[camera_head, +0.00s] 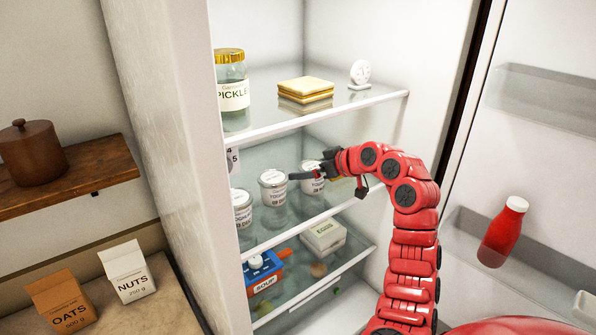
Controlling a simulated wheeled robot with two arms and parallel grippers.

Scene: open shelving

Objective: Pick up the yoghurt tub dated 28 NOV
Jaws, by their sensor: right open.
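Several white yoghurt tubs stand on the middle glass shelf of the open fridge: a front-left tub (242,210), a middle tub (272,190), and a rear-right tub (312,186) partly covered by my right gripper. Their date print is too small to read surely, so I cannot tell which one says 28 NOV. My right gripper (327,182) is open, its arm coming in from the lower right. One dark finger reaches left across the rear-right tub toward the middle tub; the other hangs to the right. I cannot tell whether either touches a tub. My left gripper is out of view.
Above are a pickle jar (232,88), a sandwich (305,90) and a round white item (360,73). Below are an egg box (323,235) and a blue-and-red soup item (264,268). A red bottle (503,232) stands in the door. The fridge's left wall (170,150) is close by.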

